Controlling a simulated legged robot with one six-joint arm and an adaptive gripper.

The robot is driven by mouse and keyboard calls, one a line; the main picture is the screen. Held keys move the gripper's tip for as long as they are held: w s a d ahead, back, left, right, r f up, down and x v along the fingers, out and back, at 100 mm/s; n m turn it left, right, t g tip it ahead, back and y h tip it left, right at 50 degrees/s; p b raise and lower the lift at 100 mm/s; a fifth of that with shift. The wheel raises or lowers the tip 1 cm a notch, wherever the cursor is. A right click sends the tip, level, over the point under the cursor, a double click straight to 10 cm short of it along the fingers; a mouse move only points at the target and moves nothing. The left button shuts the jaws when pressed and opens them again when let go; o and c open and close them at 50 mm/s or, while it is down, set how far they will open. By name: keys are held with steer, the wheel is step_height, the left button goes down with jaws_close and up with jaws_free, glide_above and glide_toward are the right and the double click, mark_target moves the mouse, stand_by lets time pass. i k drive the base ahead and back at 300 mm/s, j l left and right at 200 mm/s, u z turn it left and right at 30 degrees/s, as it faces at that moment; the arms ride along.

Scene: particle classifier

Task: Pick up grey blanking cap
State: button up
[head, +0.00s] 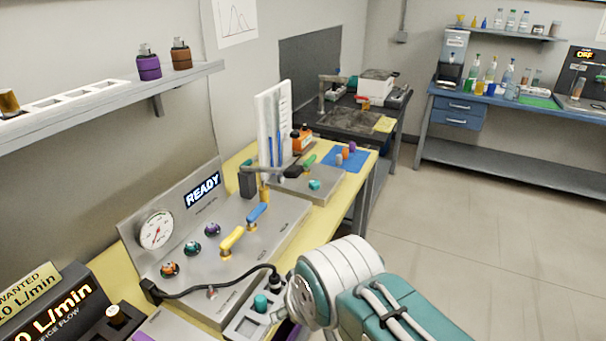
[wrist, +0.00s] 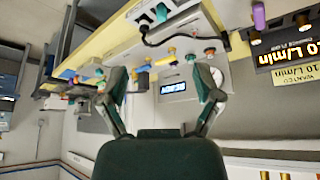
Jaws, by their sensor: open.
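A small pale cap (head: 339,158), which looks like the grey blanking cap, stands on a blue mat (head: 357,165) at the far end of the yellow bench. An orange cap (head: 345,152) and a purple cap (head: 352,146) stand beside it. The blue mat also shows small at the left in the wrist view (wrist: 68,74), where I cannot make out the grey cap. My gripper (wrist: 160,75) is open and empty, with its two fingers spread in front of the bench panel. In the head view my arm covers the bench's near right part, and the fingers cannot be made out.
The metal panel (head: 285,222) carries a gauge, knobs, yellow and blue levers and a READY display. A white upright board (head: 268,125) and a green-handled valve block (head: 318,185) stand near the mat. A black cable crosses the panel's front. Open floor (head: 480,250) lies right.

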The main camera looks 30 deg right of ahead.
mark_target(338, 157)
steer(key=i+l+u, duration=0.1)
steer(key=l, duration=0.35)
steer(key=i+l, duration=0.3)
steer(key=l, duration=0.2)
steer(key=i+l+u, duration=0.15)
steer(key=l, duration=0.3)
steer(key=i+l, duration=0.25)
steer(key=l, duration=0.25)
steer(key=i+l+u, duration=0.15)
steer(key=l, duration=0.35)
steer(key=i+l, duration=0.15)
steer(key=l, duration=0.35)
steer(key=i+l+u, duration=0.15)
steer(key=l, duration=0.35)
steer(key=i+l, duration=0.15)
steer(key=l, duration=0.4)
steer(key=u, duration=0.05)
